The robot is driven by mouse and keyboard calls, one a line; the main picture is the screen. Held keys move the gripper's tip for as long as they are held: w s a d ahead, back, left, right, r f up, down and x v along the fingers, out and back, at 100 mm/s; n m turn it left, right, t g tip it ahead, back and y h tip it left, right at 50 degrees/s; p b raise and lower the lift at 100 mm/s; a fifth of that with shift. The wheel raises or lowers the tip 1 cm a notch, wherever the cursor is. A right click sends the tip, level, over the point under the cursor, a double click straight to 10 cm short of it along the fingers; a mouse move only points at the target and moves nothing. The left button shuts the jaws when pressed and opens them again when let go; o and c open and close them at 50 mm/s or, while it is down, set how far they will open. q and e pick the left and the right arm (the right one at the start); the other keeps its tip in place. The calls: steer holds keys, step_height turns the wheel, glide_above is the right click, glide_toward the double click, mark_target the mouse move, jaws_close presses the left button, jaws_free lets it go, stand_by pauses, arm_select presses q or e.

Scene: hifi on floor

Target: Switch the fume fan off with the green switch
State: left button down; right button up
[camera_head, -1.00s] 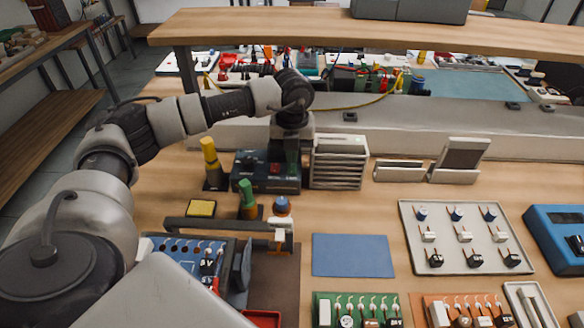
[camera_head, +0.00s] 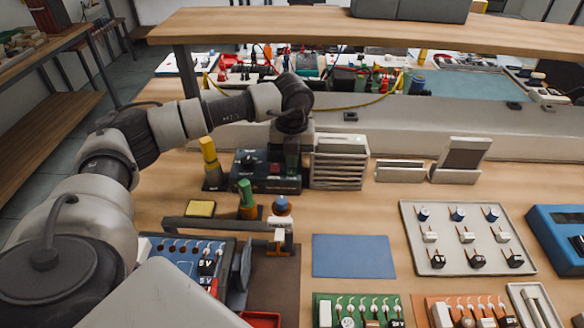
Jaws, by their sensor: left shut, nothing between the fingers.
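A dark box (camera_head: 262,184) with a red control on its face stands at the back of the bench, left of centre. A dim green part, likely the green switch (camera_head: 291,164), shows at its right end. A pale slatted unit (camera_head: 338,163), which may be the fume fan, stands just right of the box. My left gripper (camera_head: 291,147) reaches down over the right end of the box, just above or at the green part. Its fingers are shut and empty; I cannot tell whether they touch the switch. My right gripper is out of view.
A wooden shelf (camera_head: 380,28) spans above the bench. A yellow-topped post (camera_head: 209,158) stands left of the box. A blue mat (camera_head: 353,256), a tray of small parts (camera_head: 447,222) and a clamp frame (camera_head: 222,226) lie in front. Bare wood lies between them.

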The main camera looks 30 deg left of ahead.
arm_select(q)
steer(key=shift+s+f, duration=0.1)
steer(key=shift+f, duration=0.15)
steer(key=shift+r, duration=0.15)
steer(key=shift+r+p, duration=0.5)
steer(key=shift+r, duration=0.1)
steer(key=shift+r+p, duration=1.95)
steer(key=shift+r, duration=0.9)
steer(key=shift+f, duration=0.1)
